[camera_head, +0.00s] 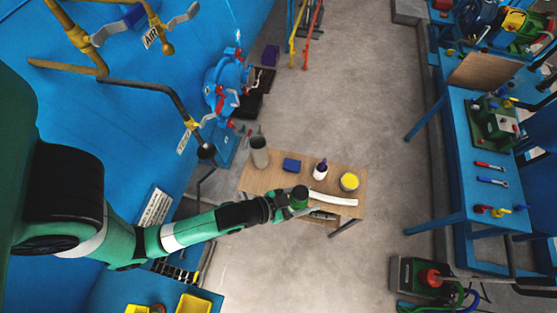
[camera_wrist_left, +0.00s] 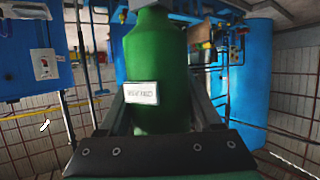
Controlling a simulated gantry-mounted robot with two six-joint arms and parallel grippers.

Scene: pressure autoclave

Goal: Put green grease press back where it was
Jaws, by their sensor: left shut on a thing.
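The green grease press (camera_wrist_left: 158,70) fills the middle of the left wrist view. It is a green bottle-shaped body with a white label, and its top is cut off by the frame. My left gripper (camera_wrist_left: 162,108) is shut on it, with one dark finger on each side. In the head view my left gripper (camera_head: 299,197) is over the front part of the small wooden table (camera_head: 258,183). The press is small there and partly hidden by the gripper. I cannot tell whether it touches the table. My right gripper is not in view.
On the table are a grey cylinder (camera_head: 259,151), a blue box (camera_head: 291,165), a white bottle (camera_head: 320,170), a yellow-topped tin (camera_head: 349,182) and a white curved strip (camera_head: 335,199) close to the gripper. A blue workbench (camera_head: 456,150) stands at the right. The floor between is clear.

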